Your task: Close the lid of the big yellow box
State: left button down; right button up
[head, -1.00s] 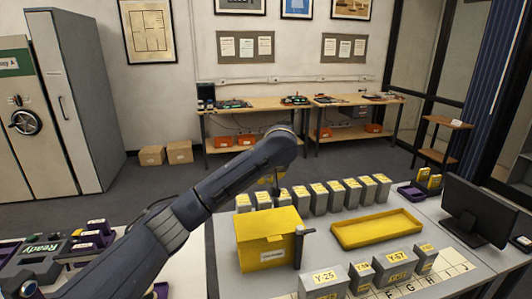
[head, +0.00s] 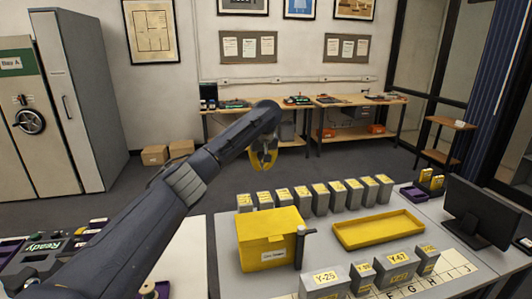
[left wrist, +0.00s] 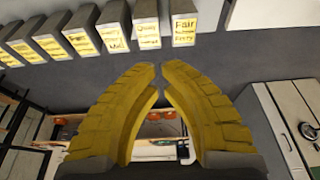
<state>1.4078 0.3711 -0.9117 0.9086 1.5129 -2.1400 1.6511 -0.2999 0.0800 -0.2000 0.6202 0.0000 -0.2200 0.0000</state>
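The big yellow box (head: 267,254) stands on the grey table in the middle of the head view, with a white label on its front. Its yellow lid (head: 270,223) lies flat over the top and looks down; any small gap at its edge is too fine to tell. My left gripper (head: 264,168) is in the air beyond and above the box, apart from it. Its yellow fingers also show in the left wrist view (left wrist: 160,66), tips almost meeting, with nothing between them. My right gripper is not in view.
A dark post (head: 301,247) stands at the box's right front corner. A shallow yellow tray (head: 378,240) lies to the right. Several grey boxes with yellow labels stand in a row behind, and more (head: 325,284) in front. A monitor (head: 482,213) stands at the far right.

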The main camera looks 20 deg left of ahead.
pick_arm(q)
jog(key=shift+w+a+v, duration=0.1)
jog(key=shift+w+v, duration=0.05)
jog(key=shift+v, duration=0.8)
jog(key=shift+w+a+v, duration=0.1)
jog(key=shift+w+v, duration=0.05)
jog(key=shift+v, duration=0.8)
jog(key=shift+w+a+v, duration=0.1)
jog(key=shift+w+v, duration=0.05)
jog(key=shift+v, duration=0.8)
